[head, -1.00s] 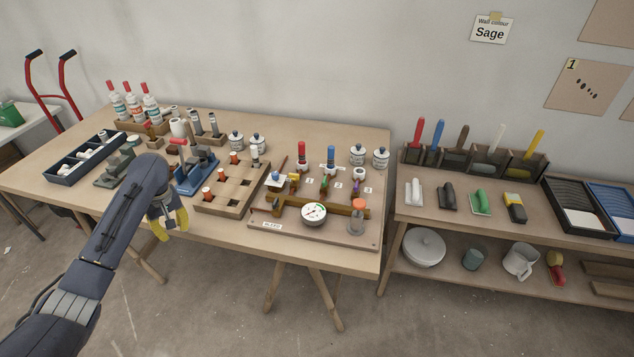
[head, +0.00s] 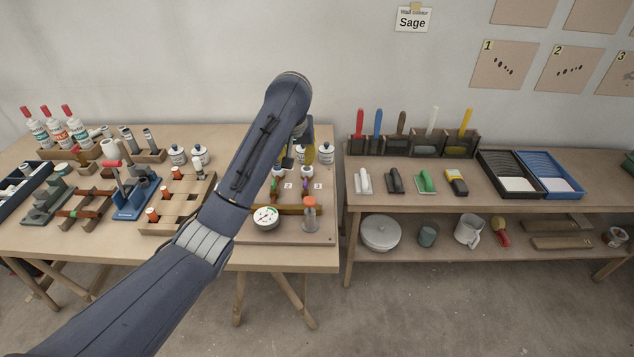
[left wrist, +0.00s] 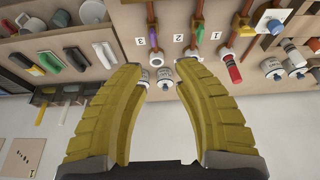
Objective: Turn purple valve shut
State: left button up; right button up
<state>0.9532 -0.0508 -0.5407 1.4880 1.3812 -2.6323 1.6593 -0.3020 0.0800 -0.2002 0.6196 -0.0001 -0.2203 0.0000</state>
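The small purple valve (head: 304,186) is on the valve board (head: 290,232), between the number 2 and 3 labels. It also shows in the left wrist view as a purple handle (left wrist: 153,33) on a brown pipe, beside the number 3 label. My left gripper (head: 298,158) is above the back of the board, with its arm covering the board's left part. My right gripper is not in view.
A pressure gauge (head: 266,218) and an orange-capped jar (head: 309,215) stand at the board's front. Labelled cans (head: 326,152) stand behind it. A shelf with trowels (head: 425,182) is to the right.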

aim_at(305, 182)
pick_arm(q)
jog(key=x, duration=0.5)
jog(key=d+x, duration=0.1)
jog(key=x, duration=1)
jog(key=shift+w+d+f, duration=0.25)
jog(key=shift+d, duration=0.1)
jog(key=shift+c, duration=0.2)
grip_shut()
